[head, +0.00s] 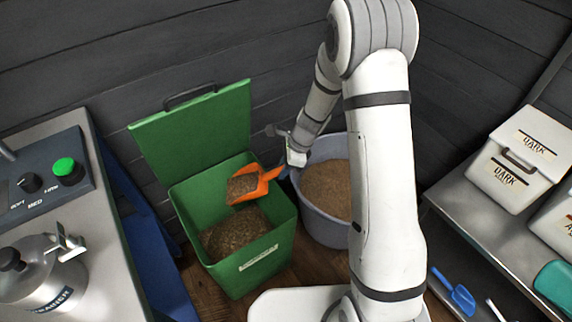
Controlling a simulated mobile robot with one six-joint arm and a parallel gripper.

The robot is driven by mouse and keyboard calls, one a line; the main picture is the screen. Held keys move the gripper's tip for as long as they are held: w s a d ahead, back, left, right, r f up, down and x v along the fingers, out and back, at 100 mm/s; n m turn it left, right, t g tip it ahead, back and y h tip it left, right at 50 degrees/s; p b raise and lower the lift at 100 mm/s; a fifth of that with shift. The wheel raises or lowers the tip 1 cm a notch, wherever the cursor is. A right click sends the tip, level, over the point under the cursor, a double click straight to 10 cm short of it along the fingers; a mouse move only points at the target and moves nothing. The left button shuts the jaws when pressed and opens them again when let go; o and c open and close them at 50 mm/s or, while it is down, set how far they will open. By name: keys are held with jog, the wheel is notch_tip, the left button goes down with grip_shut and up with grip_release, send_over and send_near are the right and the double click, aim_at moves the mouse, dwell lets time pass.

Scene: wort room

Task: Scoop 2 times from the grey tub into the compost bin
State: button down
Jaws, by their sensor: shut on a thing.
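The green compost bin (276,246) stands on the floor with its lid (190,128) raised; brown grain lies inside it. The grey tub (298,210) stands to its right and holds brown grain (328,188). My gripper (285,172) is shut on an orange scoop (263,188), at its handle. The scoop carries a heap of brown grain and is over the bin's opening, near its back right side. It looks about level. My arm hides the right part of the tub.
A counter with a control panel (45,178) and a steel vessel (40,275) is at left. A blue thing (145,235) stands beside it. At right, a shelf holds white boxes (510,185), a blue scoop (458,294) and a teal thing (555,284). Dark plank walls stand behind.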

aim_at(264, 175)
jog(key=shift+a+r+h+p, duration=0.6)
jog(key=shift+a+r+p, duration=0.2)
jog(key=shift+p, duration=1.75)
jog(key=a+r+p, duration=0.1)
jog(key=p, duration=0.4)
jog(key=shift+a+r+h, duration=0.1)
jog(key=shift+h, duration=0.3)
jog(key=a+r+h+p, duration=0.1)
jog(key=p, duration=0.8)
jog(key=a+r+h+p, duration=0.1)
jog(key=a+p, duration=0.1)
jog(key=p, duration=0.7)
jog(key=shift+s+a+r, duration=0.1)
jog(key=shift+r, duration=0.2)
jog(key=a+r+h+b, duration=0.2)
jog(key=a+h+b, duration=0.2)
jog(key=a+b, duration=0.1)
jog(key=shift+a+r, duration=0.3)
jog(key=shift+a, duration=0.45)
